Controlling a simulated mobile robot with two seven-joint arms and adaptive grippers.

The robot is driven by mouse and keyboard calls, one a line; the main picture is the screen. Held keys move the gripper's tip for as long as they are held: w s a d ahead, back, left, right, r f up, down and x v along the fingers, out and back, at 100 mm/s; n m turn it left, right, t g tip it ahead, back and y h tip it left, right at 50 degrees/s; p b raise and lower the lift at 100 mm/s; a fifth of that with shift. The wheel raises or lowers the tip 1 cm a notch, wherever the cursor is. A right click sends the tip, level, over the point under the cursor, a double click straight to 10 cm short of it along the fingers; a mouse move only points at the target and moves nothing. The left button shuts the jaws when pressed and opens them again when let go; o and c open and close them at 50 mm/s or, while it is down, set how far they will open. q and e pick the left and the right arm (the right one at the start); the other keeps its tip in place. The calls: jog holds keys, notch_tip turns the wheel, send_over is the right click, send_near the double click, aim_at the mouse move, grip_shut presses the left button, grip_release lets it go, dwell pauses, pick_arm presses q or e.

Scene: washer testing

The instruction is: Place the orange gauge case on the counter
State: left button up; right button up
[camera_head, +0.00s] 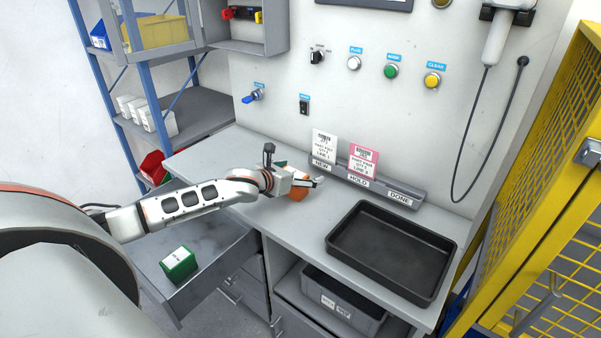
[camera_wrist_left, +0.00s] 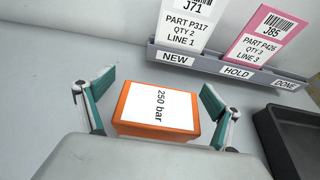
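In the head view only part of the orange case (camera_head: 298,194) shows beneath my left gripper (camera_head: 305,183). In the left wrist view the fingers of my left gripper (camera_wrist_left: 158,95) are spread on either side of the case, with small gaps visible beside it. The gripper is open. My right gripper is in neither view.
A rail (camera_head: 380,184) with NEW, HOLD and DONE labels holds two cards behind the case. A black tray (camera_head: 342,250) stands on the counter's right. An open drawer (camera_head: 215,262) at the left holds a green case (camera_head: 178,264). A yellow mesh fence (camera_head: 545,170) borders the right.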

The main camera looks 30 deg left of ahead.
pick_arm(q)
jog(key=shift+s+r, duration=0.1)
jog(key=shift+s, duration=0.1)
jog(key=v, duration=1)
jog(key=shift+s, duration=0.25)
jog(key=shift+s+r, duration=0.3)
jog(key=shift+s, duration=0.15)
jog(key=shift+s+f, duration=0.1)
